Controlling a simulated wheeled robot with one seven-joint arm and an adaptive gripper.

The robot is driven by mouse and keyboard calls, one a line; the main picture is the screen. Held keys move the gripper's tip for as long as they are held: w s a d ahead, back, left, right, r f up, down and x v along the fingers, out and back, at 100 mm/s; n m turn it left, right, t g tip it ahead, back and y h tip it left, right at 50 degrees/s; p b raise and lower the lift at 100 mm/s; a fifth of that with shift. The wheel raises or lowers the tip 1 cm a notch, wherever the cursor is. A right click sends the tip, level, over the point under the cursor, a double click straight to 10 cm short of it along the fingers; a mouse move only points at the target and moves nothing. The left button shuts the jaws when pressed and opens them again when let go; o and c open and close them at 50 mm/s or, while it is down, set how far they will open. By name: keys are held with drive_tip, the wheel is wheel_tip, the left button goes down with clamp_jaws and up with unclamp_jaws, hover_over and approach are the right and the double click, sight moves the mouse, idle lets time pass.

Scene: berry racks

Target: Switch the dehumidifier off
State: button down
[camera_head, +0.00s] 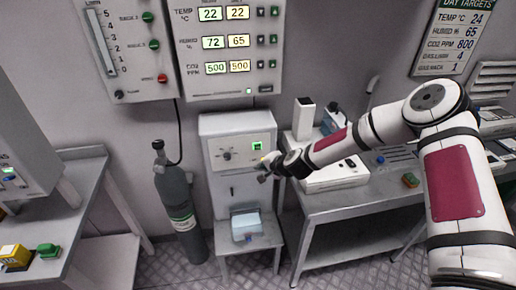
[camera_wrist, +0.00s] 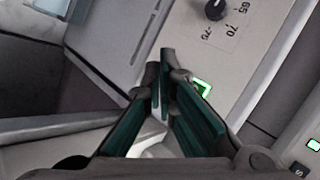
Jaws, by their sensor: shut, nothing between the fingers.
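The dehumidifier is most likely the pale grey cabinet (camera_head: 240,124) standing against the back wall. Its front panel has a dark knob (camera_head: 227,155) on the left and a green-lit square (camera_head: 257,146) on the right. In the wrist view the knob (camera_wrist: 215,9) is at the top, beside the printed numbers 65 and 70. The green-lit square (camera_wrist: 201,88) shows just right of my fingers, partly hidden by them. My gripper (camera_head: 262,171) is shut and empty, in front of the panel's right part, just below the green square. Contact with the panel cannot be told.
A grey gas cylinder (camera_head: 178,205) stands left of the cabinet. A metal table (camera_head: 330,205) with white instruments is to the right. A small bluish container (camera_head: 246,226) sits low in front of the cabinet. Wall panels (camera_head: 225,50) with displays hang above.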

sight(257, 147)
drive_tip(key=shift+w+a+b, duration=0.3)
drive_tip(key=shift+w+b, duration=0.35)
drive_tip(key=shift+w, duration=0.5)
drive_tip(key=shift+w+a+b, duration=0.35)
drive_tip(key=shift+w+b, duration=0.35)
drive_tip(key=shift+w, duration=0.4)
drive_tip(key=shift+w+a+b, duration=0.3)
drive_tip(key=shift+w+b, duration=0.35)
drive_tip(key=shift+w, duration=0.5)
drive_tip(key=shift+w+a, duration=0.15)
drive_tip(key=shift+w, duration=0.2)
drive_tip(key=shift+w+a+b, duration=0.1)
drive_tip(key=shift+w+b, duration=0.4)
drive_tip(key=shift+b, duration=0.1)
drive_tip(key=shift+s, duration=0.15)
drive_tip(key=shift+s+d+p, duration=0.2)
drive_tip(key=shift+s+p, duration=0.45)
drive_tip(key=shift+s, duration=0.1)
